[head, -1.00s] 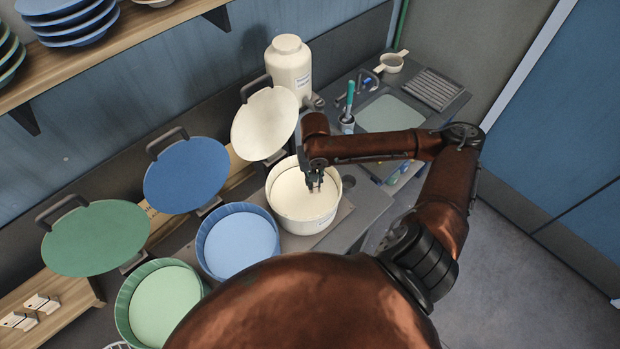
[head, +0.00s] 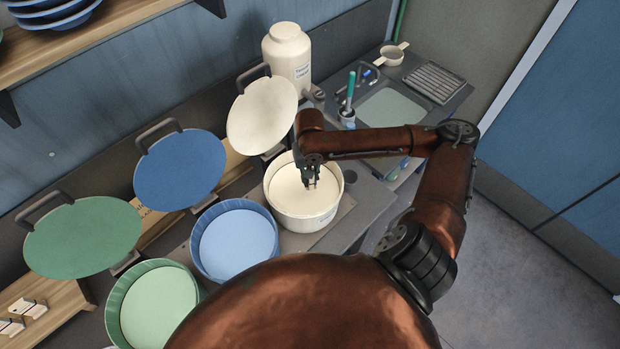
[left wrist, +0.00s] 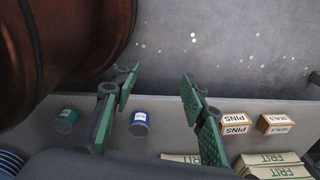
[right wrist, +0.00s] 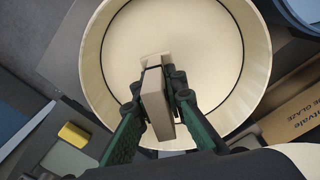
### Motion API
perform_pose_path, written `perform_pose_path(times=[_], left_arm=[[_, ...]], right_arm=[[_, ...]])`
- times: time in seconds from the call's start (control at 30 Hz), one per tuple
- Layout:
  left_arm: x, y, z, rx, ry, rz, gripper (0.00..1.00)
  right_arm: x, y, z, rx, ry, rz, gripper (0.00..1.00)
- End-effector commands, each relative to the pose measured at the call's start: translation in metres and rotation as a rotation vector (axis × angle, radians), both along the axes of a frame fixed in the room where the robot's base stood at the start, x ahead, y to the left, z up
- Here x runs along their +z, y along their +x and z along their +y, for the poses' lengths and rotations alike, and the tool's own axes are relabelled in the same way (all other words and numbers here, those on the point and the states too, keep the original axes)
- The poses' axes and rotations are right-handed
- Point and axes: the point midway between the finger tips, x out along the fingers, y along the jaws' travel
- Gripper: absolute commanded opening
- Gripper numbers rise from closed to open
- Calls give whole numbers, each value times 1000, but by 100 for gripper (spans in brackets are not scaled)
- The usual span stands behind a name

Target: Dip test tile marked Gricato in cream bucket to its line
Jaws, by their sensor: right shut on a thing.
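The cream bucket (head: 303,222) stands on the counter, full of cream glaze, with its cream lid (head: 262,117) raised behind it. My right gripper (head: 310,183) is over the bucket's mouth, pointing down. In the right wrist view my right gripper (right wrist: 165,98) is shut on a small beige-grey tile (right wrist: 155,98), held over the cream surface. I cannot tell whether the tile's lower end touches the glaze, and no mark or line on it is readable. In the left wrist view my left gripper (left wrist: 158,85) is open and empty, above a shelf with small boxes and jars.
A blue bucket (head: 203,272) and a green bucket (head: 118,300) stand left of the cream one, with blue (head: 180,170) and green (head: 82,237) lids raised behind. A cream jar (head: 287,55) stands behind. Small white tiles (head: 27,306) sit on a wooden board at lower left.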

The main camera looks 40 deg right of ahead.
Motion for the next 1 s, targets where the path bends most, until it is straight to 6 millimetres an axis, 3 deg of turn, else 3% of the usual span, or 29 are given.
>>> perform_pose_path(times=[0.4, 0.77, 1.0], left_arm=[[-2, 33, -3, -7, -4, -43, 40], [-7, 13, -2, -2, -3, -18, 40], [-10, 12, -2, -2, -3, -16, 40]], right_arm=[[-20, 0, 0, 0, 1, 0, 0], [-38, 0, 1, 1, 2, 1, 0], [-49, 0, 0, 0, 0, 1, 0]])
